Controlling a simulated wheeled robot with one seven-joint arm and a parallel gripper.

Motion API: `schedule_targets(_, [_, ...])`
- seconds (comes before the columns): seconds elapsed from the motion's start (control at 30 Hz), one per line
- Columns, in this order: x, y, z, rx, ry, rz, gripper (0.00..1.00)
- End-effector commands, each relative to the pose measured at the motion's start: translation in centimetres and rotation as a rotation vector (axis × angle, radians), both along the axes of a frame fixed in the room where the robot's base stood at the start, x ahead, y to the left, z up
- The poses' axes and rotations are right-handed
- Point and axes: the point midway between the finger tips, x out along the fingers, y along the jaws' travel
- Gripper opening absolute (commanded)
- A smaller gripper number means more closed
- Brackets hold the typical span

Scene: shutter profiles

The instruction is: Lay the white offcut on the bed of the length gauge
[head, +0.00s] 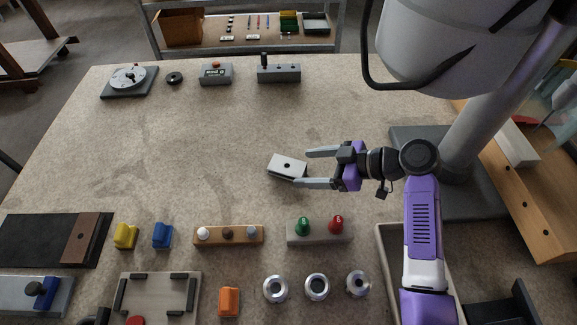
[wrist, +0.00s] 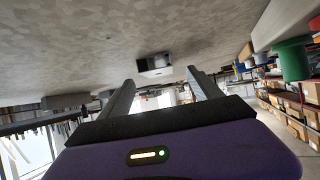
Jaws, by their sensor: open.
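A wooden block with pegs (head: 228,236), a grey block with green and red knobs (head: 320,232), and several metal rings stand along the front. A dark slab (head: 35,240) lies at left, a square fixture (head: 155,285) near front. The table's middle left is clear.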

Motion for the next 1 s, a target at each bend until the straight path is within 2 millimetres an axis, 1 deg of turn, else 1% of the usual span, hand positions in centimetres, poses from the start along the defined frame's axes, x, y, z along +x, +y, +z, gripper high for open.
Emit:
schedule_targets(0.17, [1.0, 1.8, -0.5, -0.001, 0.001, 0.002, 0.74])
schedule_targets(0.3, [1.8, 3.4, -1.5, 0.000, 0.002, 0.000, 0.74])
schedule_targets(0.4, [2.1, 4.1, -2.0, -0.001, 0.000, 0.000, 0.74])
schedule_targets(0.67, [2.2, 4.3, -2.2, -0.001, -0.001, -0.002, 0.74])
schedule_targets(0.7, [2.2, 4.3, -2.2, -0.001, -0.001, -0.002, 0.70])
schedule_targets(0.77, [2.2, 4.3, -2.2, -0.001, -0.001, -0.002, 0.58])
schedule_targets(0.8, [2.2, 4.3, -2.2, -0.001, -0.001, -0.002, 0.50])
schedule_targets(0.87, [2.2, 4.3, -2.2, -0.001, -0.001, -0.002, 0.38])
schedule_targets(1.0, [2.2, 4.3, -2.2, -0.001, -0.001, -0.002, 0.11])
